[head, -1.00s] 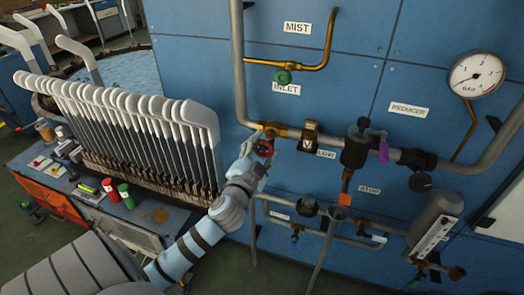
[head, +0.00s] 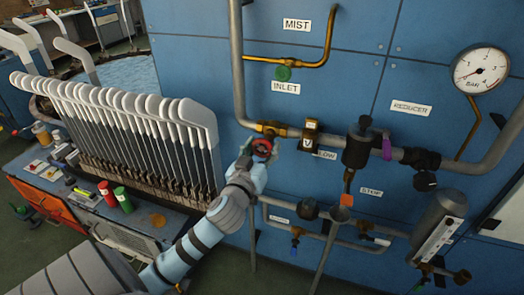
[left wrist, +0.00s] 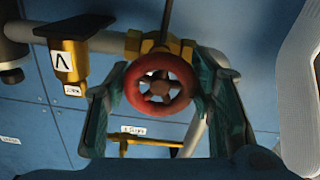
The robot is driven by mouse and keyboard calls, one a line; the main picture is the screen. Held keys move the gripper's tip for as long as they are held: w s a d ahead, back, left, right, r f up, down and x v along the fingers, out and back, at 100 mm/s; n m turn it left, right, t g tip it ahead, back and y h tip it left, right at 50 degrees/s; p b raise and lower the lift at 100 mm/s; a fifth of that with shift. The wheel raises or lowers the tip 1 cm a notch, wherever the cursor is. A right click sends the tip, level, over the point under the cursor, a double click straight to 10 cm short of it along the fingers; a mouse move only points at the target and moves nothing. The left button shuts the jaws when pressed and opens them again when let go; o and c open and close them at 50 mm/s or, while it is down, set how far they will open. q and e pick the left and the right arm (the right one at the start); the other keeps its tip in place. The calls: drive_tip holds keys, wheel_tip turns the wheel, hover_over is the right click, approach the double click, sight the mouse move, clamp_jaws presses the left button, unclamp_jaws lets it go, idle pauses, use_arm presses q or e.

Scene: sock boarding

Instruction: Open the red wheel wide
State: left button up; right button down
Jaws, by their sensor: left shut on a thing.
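My left gripper (head: 260,150) is at the wheel. In the left wrist view the red wheel (left wrist: 160,88) lies between the two fingers of the left gripper (left wrist: 161,92), which are shut on its rim from both sides. The brass valve body (left wrist: 160,46) shows behind the wheel. My right gripper is in neither view.
A brass block marked V (head: 309,136) and a dark reducer (head: 357,146) sit on the pipe to the right. A pressure gauge (head: 480,70) is at upper right. A rack of white sock boards (head: 130,120) stands close on the left. A green knob (head: 283,73) is above.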

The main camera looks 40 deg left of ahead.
use_arm(q)
drive_tip(key=n+b, duration=0.1)
drive_tip(key=n, duration=0.3)
drive_tip(key=shift+f+n, duration=0.15)
drive_tip(key=shift+n, duration=0.15)
drive_tip(key=n+b, duration=0.1)
drive_tip(key=n, duration=0.3)
drive_tip(key=shift+d+n, duration=0.1)
drive_tip(key=shift+n, duration=0.2)
drive_tip(key=n+b, duration=0.1)
drive_tip(key=n, duration=0.3)
drive_tip(key=shift+n, duration=0.3)
drive_tip(key=n, duration=0.4)
drive_tip(key=shift+r+n+b, duration=0.2)
drive_tip(key=shift+n+b, duration=0.15)
drive_tip(key=shift+n, duration=0.05)
drive_tip(key=o, duration=1.2)
drive_tip(key=shift+r, duration=0.1)
drive_tip(key=shift+c, duration=0.2)
